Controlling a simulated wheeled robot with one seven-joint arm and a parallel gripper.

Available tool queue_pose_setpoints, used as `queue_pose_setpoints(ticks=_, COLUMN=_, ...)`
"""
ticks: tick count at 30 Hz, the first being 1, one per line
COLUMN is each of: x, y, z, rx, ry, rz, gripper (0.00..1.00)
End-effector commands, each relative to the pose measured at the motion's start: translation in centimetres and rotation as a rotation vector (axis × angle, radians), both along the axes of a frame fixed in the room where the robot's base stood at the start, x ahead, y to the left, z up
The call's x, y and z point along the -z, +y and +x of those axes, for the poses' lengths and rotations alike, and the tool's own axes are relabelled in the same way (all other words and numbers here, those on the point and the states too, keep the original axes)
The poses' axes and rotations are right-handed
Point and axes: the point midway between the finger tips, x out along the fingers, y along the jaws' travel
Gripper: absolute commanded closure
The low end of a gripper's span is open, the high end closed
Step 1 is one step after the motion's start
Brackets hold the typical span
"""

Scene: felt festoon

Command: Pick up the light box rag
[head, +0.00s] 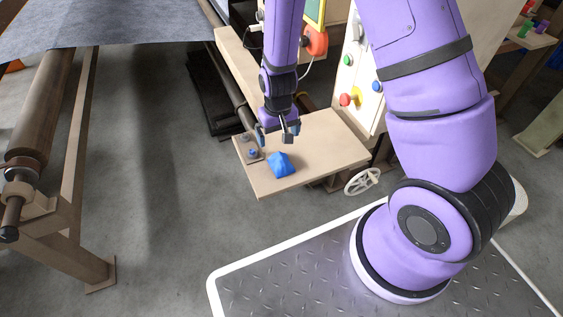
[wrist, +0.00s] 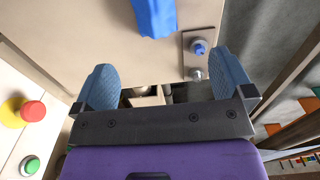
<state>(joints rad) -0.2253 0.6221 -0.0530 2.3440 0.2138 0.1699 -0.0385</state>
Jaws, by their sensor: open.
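The rag, a crumpled blue cloth (head: 281,165), lies on a pale wooden shelf (head: 325,150) in the head view. In the wrist view the rag (wrist: 155,16) shows at the top edge, partly cut off by the frame. My gripper (head: 277,136) is open and empty. It hangs over the back left part of the shelf, just behind the rag in the head view. In the wrist view its two blue fingers (wrist: 166,68) are spread wide, and the rag lies beyond the fingertips, not between them.
A metal plate with a blue button (head: 252,153) sits on the shelf left of the rag. A panel with coloured buttons (head: 362,80) rises behind the shelf's right side. A white handwheel (head: 362,181) is at its right front.

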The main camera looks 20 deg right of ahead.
Motion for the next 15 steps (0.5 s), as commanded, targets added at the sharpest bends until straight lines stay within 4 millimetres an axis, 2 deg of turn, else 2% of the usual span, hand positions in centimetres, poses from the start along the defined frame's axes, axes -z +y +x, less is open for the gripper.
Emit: queue_pose_setpoints(ticks=15, x=5.8, y=0.0, z=-0.2, rx=0.001, ry=0.012, rz=-0.007, gripper=0.01)
